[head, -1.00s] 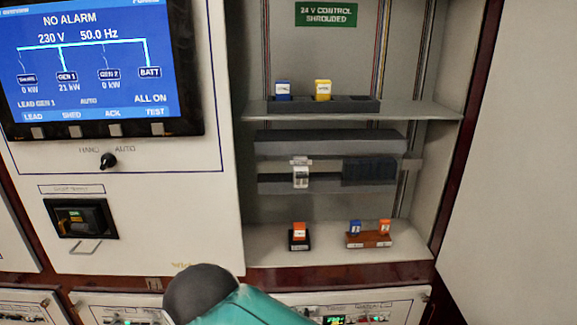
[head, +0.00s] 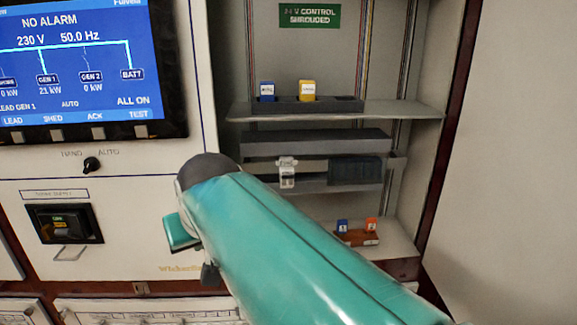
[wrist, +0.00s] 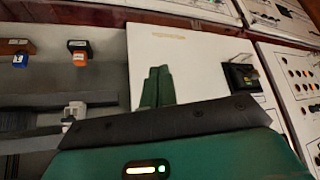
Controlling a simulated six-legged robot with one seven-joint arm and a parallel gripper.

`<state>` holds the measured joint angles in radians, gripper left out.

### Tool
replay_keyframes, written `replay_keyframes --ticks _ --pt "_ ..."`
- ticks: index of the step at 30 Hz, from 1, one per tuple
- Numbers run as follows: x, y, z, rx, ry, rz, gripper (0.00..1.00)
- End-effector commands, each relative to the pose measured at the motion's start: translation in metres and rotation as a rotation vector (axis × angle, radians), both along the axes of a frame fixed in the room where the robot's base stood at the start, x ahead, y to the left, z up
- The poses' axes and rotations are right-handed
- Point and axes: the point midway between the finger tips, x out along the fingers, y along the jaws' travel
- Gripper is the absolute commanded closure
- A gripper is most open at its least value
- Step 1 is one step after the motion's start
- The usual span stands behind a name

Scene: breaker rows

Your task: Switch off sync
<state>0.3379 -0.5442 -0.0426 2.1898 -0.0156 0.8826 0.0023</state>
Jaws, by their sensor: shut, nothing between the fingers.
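A single white breaker (head: 287,175) sits on the rail in the open cabinet in the head view, with a small pale label above it, too small to read surely. It also shows at the left of the wrist view (wrist: 73,112), partly cut off by my gripper's dark body. My gripper's green fingers (wrist: 157,72) are together and empty in the wrist view, in front of the white panel and beside the cabinet opening, apart from the breaker. In the head view my teal arm hides most of the gripper.
A dark block (head: 355,171) fills the rail right of the breaker. A blue plug (head: 267,91) and a yellow plug (head: 307,91) stand on the upper shelf (head: 420,110). A brown holder (head: 355,238) with plugs is below. A black-framed switch (head: 64,223) is on the left panel.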

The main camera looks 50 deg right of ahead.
Motion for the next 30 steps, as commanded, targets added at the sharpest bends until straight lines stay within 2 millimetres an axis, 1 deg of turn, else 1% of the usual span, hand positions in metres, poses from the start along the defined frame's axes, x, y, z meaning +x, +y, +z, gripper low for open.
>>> replay_keyframes --ticks 1,2,3,4,5,6,9,10,12,15,25,30 --pt "0.004 -0.039 0.018 -0.009 -0.020 -0.089 1.00" --pt "0.005 -0.060 0.028 -0.017 -0.033 -0.135 1.00" --pt "0.005 -0.088 0.041 -0.028 -0.049 -0.194 1.00" --pt "0.003 -0.109 0.050 -0.036 -0.059 -0.238 1.00" --pt "0.000 -0.129 0.059 -0.045 -0.069 -0.280 1.00" --pt "-0.006 -0.154 0.070 -0.058 -0.082 -0.333 1.00" --pt "-0.019 -0.198 0.091 -0.080 -0.105 -0.419 1.00" --pt "-0.022 -0.206 0.095 -0.083 -0.109 -0.434 1.00" --pt "-0.028 -0.220 0.103 -0.092 -0.117 -0.461 1.00" --pt "-0.032 -0.228 0.108 -0.097 -0.123 -0.476 1.00" --pt "-0.031 -0.228 0.108 -0.096 -0.123 -0.475 1.00" --pt "-0.025 -0.235 0.098 -0.096 -0.121 -0.475 1.00"
